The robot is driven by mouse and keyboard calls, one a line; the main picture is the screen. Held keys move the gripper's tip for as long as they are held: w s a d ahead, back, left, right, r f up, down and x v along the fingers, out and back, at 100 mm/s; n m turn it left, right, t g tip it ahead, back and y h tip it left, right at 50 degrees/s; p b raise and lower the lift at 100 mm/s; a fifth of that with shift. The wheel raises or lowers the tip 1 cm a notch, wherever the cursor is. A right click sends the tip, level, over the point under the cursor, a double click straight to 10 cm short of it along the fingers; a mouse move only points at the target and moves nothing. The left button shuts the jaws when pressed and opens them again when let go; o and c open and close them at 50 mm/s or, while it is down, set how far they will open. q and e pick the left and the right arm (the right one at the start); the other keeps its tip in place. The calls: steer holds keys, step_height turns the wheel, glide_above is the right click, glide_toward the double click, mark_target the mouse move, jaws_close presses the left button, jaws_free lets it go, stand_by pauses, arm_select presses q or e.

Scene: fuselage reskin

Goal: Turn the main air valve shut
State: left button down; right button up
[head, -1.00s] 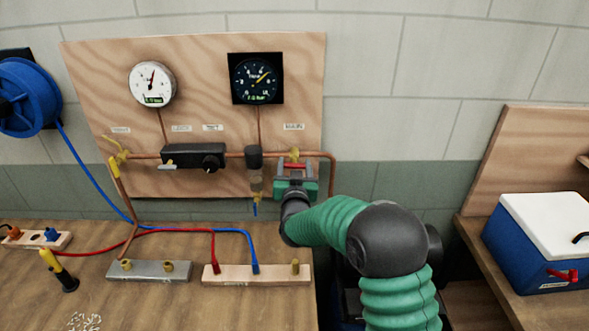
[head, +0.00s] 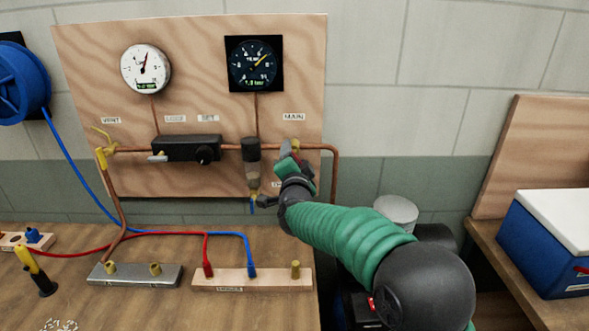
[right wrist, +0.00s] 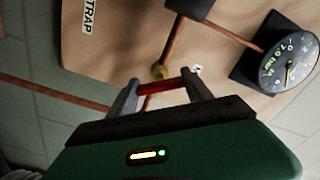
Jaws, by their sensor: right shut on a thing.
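The main air valve (head: 294,145) sits on the copper pipe below the MAIN label, at the right of the plywood panel. Its brass body also shows in the right wrist view (right wrist: 160,71). My right gripper (head: 296,152) is at the valve, rolled well over to one side. In the right wrist view its fingers (right wrist: 162,88) are shut on the red handle (right wrist: 161,87), one at each end. There the handle lies roughly across the pipe. In the head view the gripper mostly hides the handle. My left gripper is not in view.
A white gauge (head: 146,69) and a black gauge (head: 254,64) are on the panel (head: 200,100). A dark regulator (head: 188,148) and a filter (head: 251,160) stand left of the valve. Hoses cross the bench. A blue cooler (head: 545,245) stands at right.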

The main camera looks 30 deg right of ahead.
steer(key=m+b, duration=0.1)
steer(key=f+m+b, duration=0.1)
steer(key=m+b, duration=0.1)
steer(key=shift+m, duration=0.3)
steer(key=shift+r+m+b, duration=0.2)
steer(key=shift+m+b, duration=1.25)
steer(key=shift+m, duration=0.15)
steer(key=o, duration=1.2)
steer(key=shift+c, duration=0.2)
steer(key=shift+o, duration=1)
steer(key=shift+w, duration=0.1)
steer(key=shift+r, duration=0.1)
